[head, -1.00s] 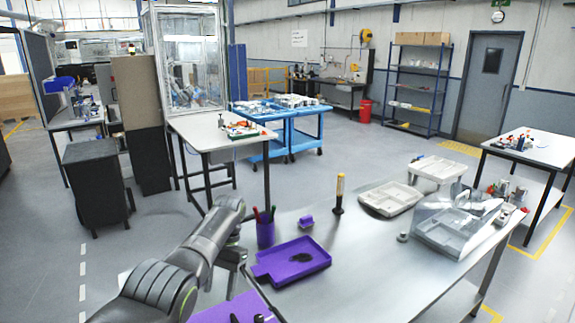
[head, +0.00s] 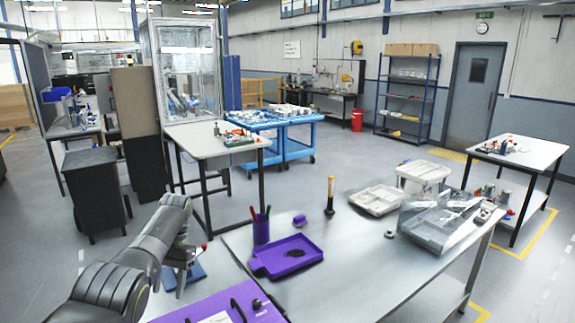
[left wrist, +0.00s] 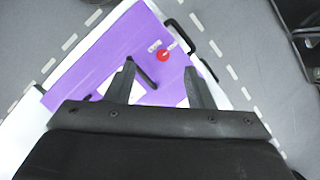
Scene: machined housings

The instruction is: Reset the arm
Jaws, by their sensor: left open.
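My left arm comes in from the lower left in the head view, and my left gripper (head: 183,278) hangs downward beside the near left edge of the metal table (head: 345,275). In the left wrist view the two fingers of the gripper (left wrist: 158,70) stand apart with nothing held between them. Beyond them is a purple panel (left wrist: 112,55) with a red round knob (left wrist: 163,56) and black handles. The purple panel (head: 210,307) also shows at the bottom of the head view. My right gripper is not in view.
On the table are a purple tray (head: 288,257), a purple pen cup (head: 261,228), a yellow-and-black tool (head: 330,196), a pale tray (head: 378,200) and a clear-sided box (head: 440,225). A white workbench (head: 205,135) stands behind. The table's front middle is clear.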

